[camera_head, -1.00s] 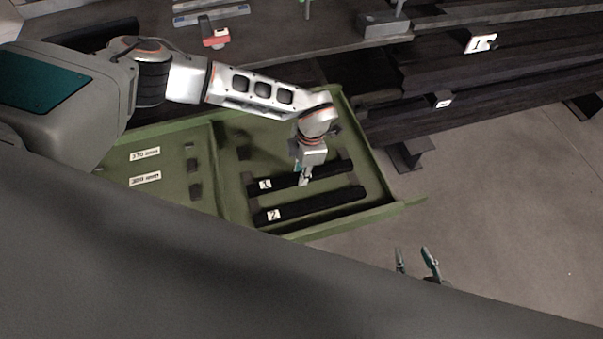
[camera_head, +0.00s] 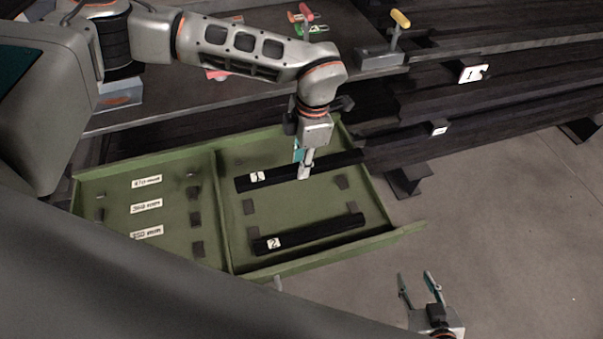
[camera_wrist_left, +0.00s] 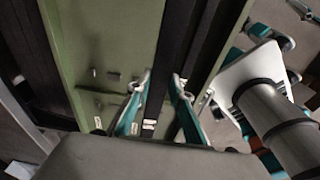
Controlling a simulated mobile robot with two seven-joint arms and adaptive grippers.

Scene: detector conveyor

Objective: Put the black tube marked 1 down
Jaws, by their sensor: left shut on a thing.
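The black tube marked 1 (camera_head: 275,176) is long and dark with a white label near its left end. My left gripper (camera_head: 304,173) is shut on it near its middle, and the tube appears raised above the green tray (camera_head: 222,215). In the left wrist view the tube (camera_wrist_left: 161,85) runs between the two fingers (camera_wrist_left: 160,88). The black tube marked 2 (camera_head: 315,233) lies in the tray's right compartment, nearer the front. My right gripper (camera_head: 420,288) is empty, its fingers apart, in front of the tray at lower right.
The tray's left compartment has white labels (camera_head: 146,206) and several small dark holders. Dark conveyor beams (camera_head: 480,105) stand behind at right. A dark table (camera_head: 240,85) with tools is behind the tray.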

